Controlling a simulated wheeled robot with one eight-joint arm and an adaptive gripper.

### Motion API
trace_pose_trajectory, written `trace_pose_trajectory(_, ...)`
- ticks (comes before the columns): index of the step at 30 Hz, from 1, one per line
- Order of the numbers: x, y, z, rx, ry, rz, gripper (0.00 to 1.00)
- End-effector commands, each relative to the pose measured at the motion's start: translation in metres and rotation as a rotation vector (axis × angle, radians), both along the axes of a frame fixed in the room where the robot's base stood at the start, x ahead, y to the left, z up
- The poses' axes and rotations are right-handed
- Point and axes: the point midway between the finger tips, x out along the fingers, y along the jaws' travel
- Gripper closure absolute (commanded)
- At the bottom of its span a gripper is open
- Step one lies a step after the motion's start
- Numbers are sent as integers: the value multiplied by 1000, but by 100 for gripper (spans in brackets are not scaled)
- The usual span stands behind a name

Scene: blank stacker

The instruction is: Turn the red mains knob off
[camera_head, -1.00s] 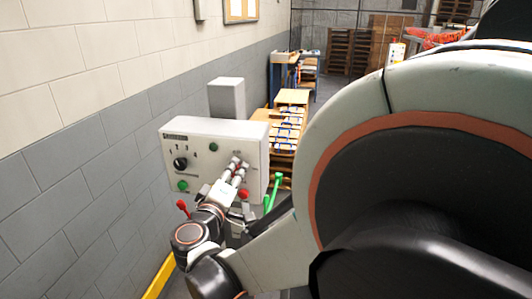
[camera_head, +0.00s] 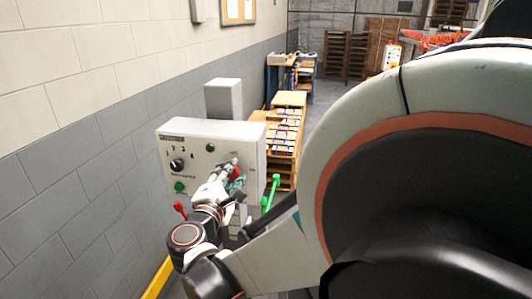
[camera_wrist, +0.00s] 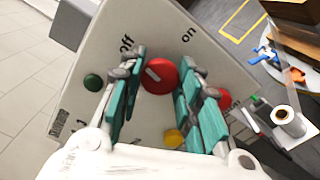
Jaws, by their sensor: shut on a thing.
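The red mains knob (camera_wrist: 159,75) is on the light grey panel (camera_wrist: 90,50), between the labels "off" and "on" in the wrist view. Its white mark slants toward the upper left, roughly the "off" side. My gripper (camera_wrist: 158,82) has its teal-padded fingers on either side of the knob and is shut on it. In the head view the knob (camera_head: 235,173) is partly covered by my gripper (camera_head: 229,172), which reaches the right part of the panel (camera_head: 225,135). Finger contact is partly hidden.
A green button (camera_wrist: 92,82), a yellow button (camera_wrist: 173,138) and a red button (camera_wrist: 224,98) are near the fingers. A black selector knob (camera_head: 177,165) is on the panel's left.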

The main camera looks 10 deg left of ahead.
Motion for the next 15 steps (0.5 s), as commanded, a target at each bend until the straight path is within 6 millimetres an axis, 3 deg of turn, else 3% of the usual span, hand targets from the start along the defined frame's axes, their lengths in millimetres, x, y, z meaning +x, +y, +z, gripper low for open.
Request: trace_pose_trajectory(15,0,1,-1,-182,16,1,92)
